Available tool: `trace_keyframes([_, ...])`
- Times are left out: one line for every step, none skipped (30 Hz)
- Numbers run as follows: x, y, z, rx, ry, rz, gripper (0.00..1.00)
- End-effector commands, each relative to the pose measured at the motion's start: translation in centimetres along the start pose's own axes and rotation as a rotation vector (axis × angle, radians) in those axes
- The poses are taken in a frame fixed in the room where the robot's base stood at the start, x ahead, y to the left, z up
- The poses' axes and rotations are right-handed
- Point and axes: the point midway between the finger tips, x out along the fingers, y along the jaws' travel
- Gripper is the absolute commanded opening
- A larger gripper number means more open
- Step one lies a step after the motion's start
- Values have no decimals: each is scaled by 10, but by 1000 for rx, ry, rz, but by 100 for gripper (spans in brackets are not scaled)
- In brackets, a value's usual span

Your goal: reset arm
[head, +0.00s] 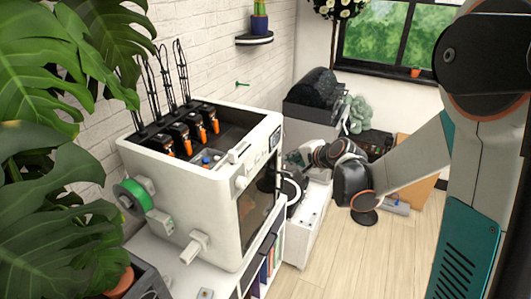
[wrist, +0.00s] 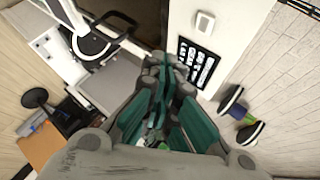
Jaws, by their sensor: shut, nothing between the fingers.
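My gripper (wrist: 168,68) fills the middle of the wrist view, with grey and teal fingers drawn together and nothing visible between them. In the head view my arm reaches in from the right, bends down, and ends in the dark grey gripper (head: 312,156) just right of the white printer (head: 215,185). My gripper appears in front of the low white cabinet area, and its fingertips are small and hard to make out there. I cannot tell the exact gap between it and the printer.
The printer stands on a white shelf unit (head: 185,275) at left, with a green spool (head: 134,195) on its side. A large leafy plant (head: 60,180) fills the left edge. A wall shelf (head: 254,39) holds a cactus. Wooden floor (head: 340,260) is clear at lower middle.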

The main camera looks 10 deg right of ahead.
Motion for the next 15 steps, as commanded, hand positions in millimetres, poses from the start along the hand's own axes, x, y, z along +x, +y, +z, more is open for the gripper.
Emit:
trace_keyframes([0, 0, 0, 0, 0, 0, 0])
trace_keyframes([0, 0, 0, 0, 0, 0, 0])
trace_keyframes([0, 0, 0, -1, 0, 0, 0])
trace_keyframes([0, 0, 1, -3, 0, 1, 0])
trace_keyframes([-1, 0, 2, -8, 0, 3, 0])
trace_keyframes([-3, 1, 3, -18, -1, 7, 0])
trace_keyframes([-5, 1, 6, -30, -2, 12, 0])
trace_keyframes([-8, 2, 9, -44, -3, 17, 0])
trace_keyframes([-12, 3, 13, -71, -5, 27, 0])
trace_keyframes([-17, 5, 17, -94, -6, 36, 0])
trace_keyframes([-22, 6, 21, -119, -7, 46, 0])
trace_keyframes([-29, 9, 27, -158, -8, 61, 0])
trace_keyframes([-35, 11, 32, -187, -10, 72, 0])
trace_keyframes([-41, 14, 37, -219, -13, 84, 0])
trace_keyframes([-49, 18, 44, -261, -16, 100, 0])
